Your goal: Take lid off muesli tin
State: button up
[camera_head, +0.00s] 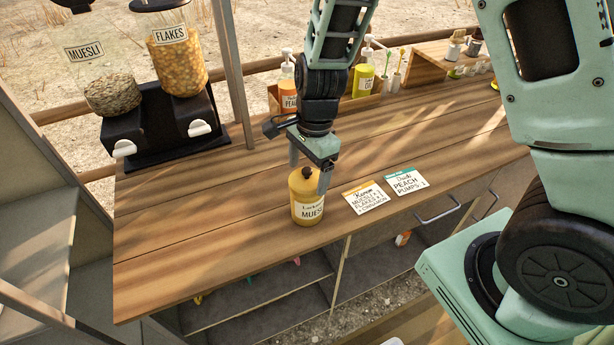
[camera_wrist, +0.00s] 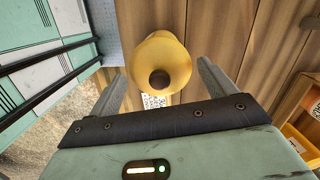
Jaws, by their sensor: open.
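The yellow muesli tin (camera_head: 307,204) stands upright on the wooden counter, its label facing the front. Its lid (camera_head: 307,176) is on, with a dark round knob on top. In the wrist view the lid (camera_wrist: 172,53) is seen from above, with the knob (camera_wrist: 160,79) near its lower edge. My gripper (camera_head: 309,176) is open, pointing down over the tin, with one finger on either side of the lid. In the wrist view the fingers of my gripper (camera_wrist: 161,85) stand apart from the lid on both sides.
Two cards (camera_head: 369,197) (camera_head: 406,182) lie right of the tin. A muesli dispenser (camera_head: 108,85) and a flakes dispenser (camera_head: 175,55) stand at the back left. Pump bottles (camera_head: 363,80) in a wooden box are behind my gripper. The counter left of the tin is clear.

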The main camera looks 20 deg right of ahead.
jog(key=c, duration=1.2)
jog(key=shift+o, duration=0.2)
jog(key=shift+s, duration=0.1)
